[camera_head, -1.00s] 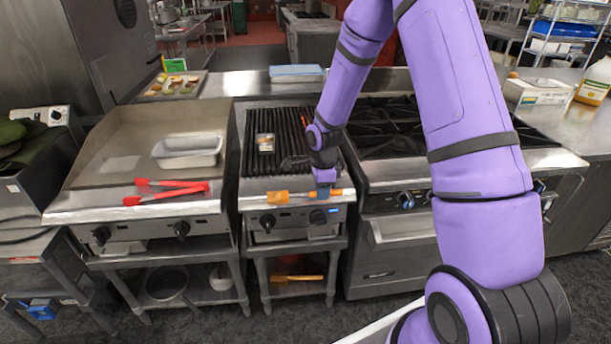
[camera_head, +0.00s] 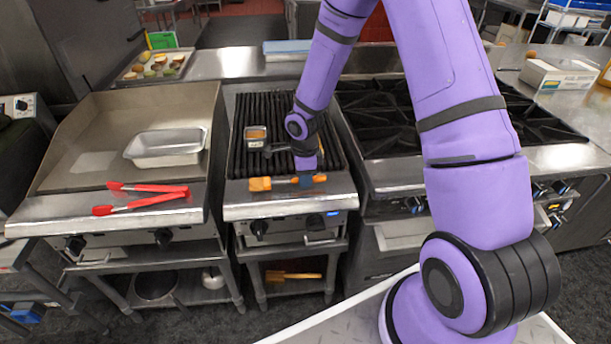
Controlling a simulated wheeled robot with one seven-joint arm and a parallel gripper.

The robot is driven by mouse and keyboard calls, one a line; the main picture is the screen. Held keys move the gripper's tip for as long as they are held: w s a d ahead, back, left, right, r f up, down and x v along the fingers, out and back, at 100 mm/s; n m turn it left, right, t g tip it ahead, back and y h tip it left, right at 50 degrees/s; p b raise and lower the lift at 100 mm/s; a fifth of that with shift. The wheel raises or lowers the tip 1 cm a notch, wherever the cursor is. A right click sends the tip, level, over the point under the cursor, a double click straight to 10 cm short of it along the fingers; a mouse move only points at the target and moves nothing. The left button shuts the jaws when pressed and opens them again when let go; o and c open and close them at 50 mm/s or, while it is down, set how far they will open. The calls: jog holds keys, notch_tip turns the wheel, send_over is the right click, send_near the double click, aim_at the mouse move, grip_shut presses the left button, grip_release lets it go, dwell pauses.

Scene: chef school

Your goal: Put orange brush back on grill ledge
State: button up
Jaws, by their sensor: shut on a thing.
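The orange brush (camera_head: 260,184) shows its orange head at the left and an orange handle end at the right. It lies crosswise at the back of the steel front ledge (camera_head: 245,207) of the grill, by the near end of the dark grates. My gripper (camera_head: 305,177) points down at the grill and is shut on the brush near its middle, hiding that part. I cannot tell whether the brush touches the ledge or hangs just above it.
A small container (camera_head: 256,137) and a dark-handled utensil (camera_head: 283,148) are on the grates. Red tongs (camera_head: 150,196) and a metal pan (camera_head: 165,148) are on the griddle to the left. The burner range (camera_head: 430,125) stands to the right.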

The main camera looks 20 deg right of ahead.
jog(key=shift+f, duration=0.8)
jog(key=shift+f, duration=0.1)
jog(key=o, duration=0.9)
